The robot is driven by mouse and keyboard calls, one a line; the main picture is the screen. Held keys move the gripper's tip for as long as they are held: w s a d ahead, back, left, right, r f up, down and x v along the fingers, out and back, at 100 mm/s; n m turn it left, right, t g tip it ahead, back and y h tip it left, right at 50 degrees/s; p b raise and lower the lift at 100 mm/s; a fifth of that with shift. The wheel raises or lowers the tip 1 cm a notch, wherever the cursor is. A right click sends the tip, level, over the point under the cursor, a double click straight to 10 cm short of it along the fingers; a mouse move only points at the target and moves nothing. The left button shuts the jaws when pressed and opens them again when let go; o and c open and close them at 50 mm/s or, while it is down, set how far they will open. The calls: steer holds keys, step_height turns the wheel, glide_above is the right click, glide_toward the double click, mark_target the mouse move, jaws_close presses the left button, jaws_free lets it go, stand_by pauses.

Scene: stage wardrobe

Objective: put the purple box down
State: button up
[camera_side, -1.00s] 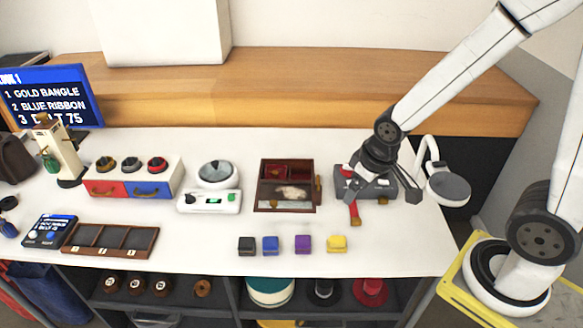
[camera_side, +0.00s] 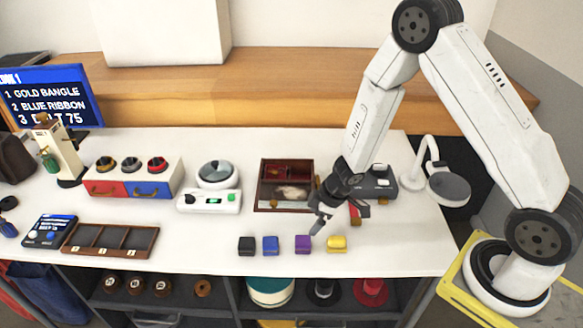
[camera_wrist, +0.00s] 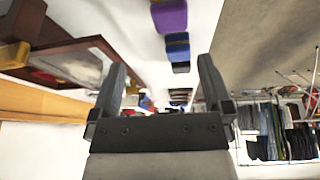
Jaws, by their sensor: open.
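The purple box (camera_side: 303,244) stands on the white table in a row of small boxes, between the blue box (camera_side: 270,246) and the yellow box (camera_side: 337,243). In the wrist view the purple box (camera_wrist: 169,16) shows at the top, beyond the fingertips and outside them. My gripper (camera_side: 318,222) is open and empty, above and slightly behind the purple box and apart from it. In the wrist view its two fingers (camera_wrist: 160,80) are spread with nothing between them.
The black box (camera_side: 246,246) ends the row at left. A brown compartment tray (camera_side: 258,198) lies behind the row. A three-slot tray (camera_side: 110,253) lies at left. A grey device (camera_side: 383,184) and lamp (camera_side: 448,187) stand at right. The table's front edge is near the boxes.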

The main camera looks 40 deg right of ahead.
mark_target(303, 240)
steer(key=shift+s+a+f+n+y, duration=0.1)
steer(key=shift+a+f+n+y, duration=0.1)
steer(key=shift+f, duration=0.25)
steer(key=shift+s+a+f+n+y, duration=0.1)
steer(key=shift+a+f+y, duration=0.1)
steer(key=shift+f, duration=0.2)
steer(key=shift+x, duration=1.3)
steer(key=shift+f, duration=0.15)
steer(key=shift+x, duration=2.45)
steer(key=shift+s+d, duration=0.15)
steer(key=shift+s, duration=0.05)
jaws_close()
